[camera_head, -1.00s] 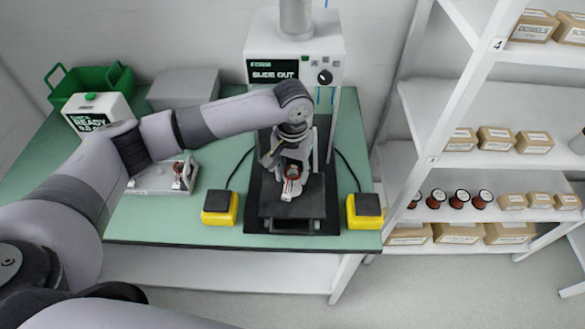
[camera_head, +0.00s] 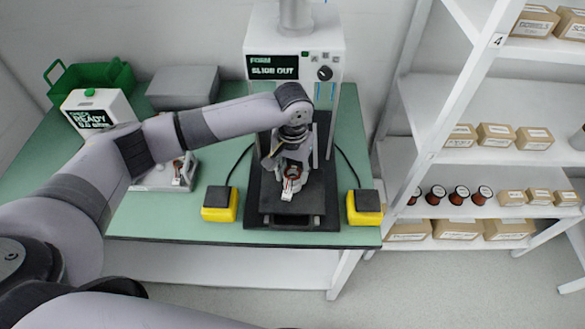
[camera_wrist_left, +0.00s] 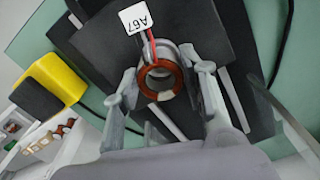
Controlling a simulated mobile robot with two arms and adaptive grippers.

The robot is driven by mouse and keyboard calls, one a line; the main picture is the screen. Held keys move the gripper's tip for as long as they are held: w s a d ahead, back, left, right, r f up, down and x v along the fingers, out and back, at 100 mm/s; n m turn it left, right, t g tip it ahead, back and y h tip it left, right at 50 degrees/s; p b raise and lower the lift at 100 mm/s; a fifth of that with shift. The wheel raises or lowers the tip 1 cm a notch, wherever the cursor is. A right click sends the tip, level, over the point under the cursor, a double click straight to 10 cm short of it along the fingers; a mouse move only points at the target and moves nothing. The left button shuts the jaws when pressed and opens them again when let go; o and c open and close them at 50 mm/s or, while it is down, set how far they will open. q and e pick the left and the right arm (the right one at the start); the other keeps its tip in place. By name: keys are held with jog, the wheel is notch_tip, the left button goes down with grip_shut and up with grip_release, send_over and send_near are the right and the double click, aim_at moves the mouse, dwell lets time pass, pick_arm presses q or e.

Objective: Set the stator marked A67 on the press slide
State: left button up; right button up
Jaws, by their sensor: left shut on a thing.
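The stator (camera_wrist_left: 160,78) is a ring with copper windings, red and black leads and a white tag (camera_wrist_left: 138,17) reading A67. My left gripper (camera_wrist_left: 165,95) is shut on it, with a finger on each side of the ring. In the head view the left gripper (camera_head: 290,172) holds the stator over the dark press slide (camera_head: 291,203), which sticks out at the front of the press (camera_head: 295,65). The press screen reads SLIDE OUT. I cannot tell whether the stator touches the slide. My right gripper is not in view.
A check device (camera_head: 97,108), a grey box (camera_head: 182,88) and a green crate (camera_head: 95,82) stand at left. Shelves (camera_head: 470,160) with boxes and spools stand at right.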

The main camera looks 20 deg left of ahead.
pick_arm(q)
jog(key=shift+f+p, duration=0.4)
jog(key=shift+f, duration=0.05)
dwell(0.4)
jog(key=o, duration=1.3)
jog(key=shift+r, duration=0.1)
notch_tip(320, 180, up, 12)
jog(key=shift+f, duration=0.1)
dwell(0.4)
